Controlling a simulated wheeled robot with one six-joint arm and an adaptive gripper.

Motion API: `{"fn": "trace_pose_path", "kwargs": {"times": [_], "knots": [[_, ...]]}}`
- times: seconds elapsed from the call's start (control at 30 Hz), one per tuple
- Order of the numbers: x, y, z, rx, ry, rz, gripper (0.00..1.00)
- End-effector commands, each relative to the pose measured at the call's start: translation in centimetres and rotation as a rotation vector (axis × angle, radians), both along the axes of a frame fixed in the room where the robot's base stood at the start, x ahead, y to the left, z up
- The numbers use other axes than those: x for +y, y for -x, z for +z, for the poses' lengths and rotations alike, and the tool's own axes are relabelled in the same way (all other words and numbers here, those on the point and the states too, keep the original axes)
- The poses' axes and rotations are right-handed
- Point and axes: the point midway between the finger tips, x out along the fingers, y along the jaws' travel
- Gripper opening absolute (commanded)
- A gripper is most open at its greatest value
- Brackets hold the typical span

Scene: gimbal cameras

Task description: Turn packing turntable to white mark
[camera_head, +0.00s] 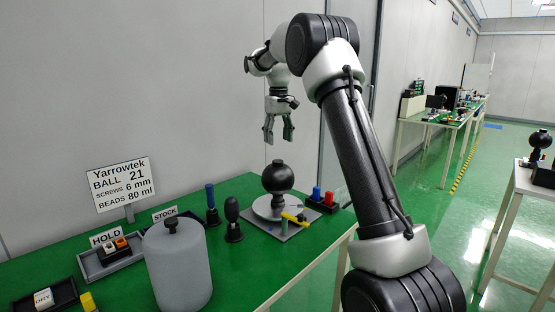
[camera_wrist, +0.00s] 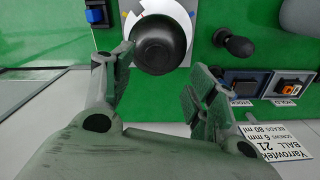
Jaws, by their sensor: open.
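The packing turntable is a white disc (camera_head: 259,208) on a grey square base (camera_head: 285,235) on the green table. It also shows at the top of the wrist view (camera_wrist: 180,8), with small coloured marks near its edge. A black ball-shaped object (camera_head: 277,176) stands on the disc and hides much of it; it also shows in the wrist view (camera_wrist: 158,46). A yellow bar (camera_head: 294,218) sticks out at the disc's front right edge. I cannot tell which mark it points to. My gripper (camera_head: 279,138) is open and empty above the ball, touching nothing; its fingers also show in the wrist view (camera_wrist: 158,78).
Red and blue parts (camera_head: 322,194) stand in a dark holder right of the turntable. A dark knob on a stand (camera_head: 232,212), a blue-topped post (camera_head: 211,200) and a large grey canister (camera_head: 177,265) stand to the left. Trays and signs (camera_head: 121,182) are farther left.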

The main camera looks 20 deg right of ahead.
Motion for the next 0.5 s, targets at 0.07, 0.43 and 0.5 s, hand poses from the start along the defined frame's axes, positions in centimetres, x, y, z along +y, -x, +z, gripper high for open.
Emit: {"fn": "trace_pose_path", "kwargs": {"times": [0.07,0.43,0.5], "knots": [[-0.1,-0.7,-0.8,0.008,0.000,0.001,0.58],[-0.1,-0.9,-6.3,0.012,-0.001,0.002,0.58],[-0.1,-0.9,-7.2,0.010,0.000,0.002,0.58]]}}
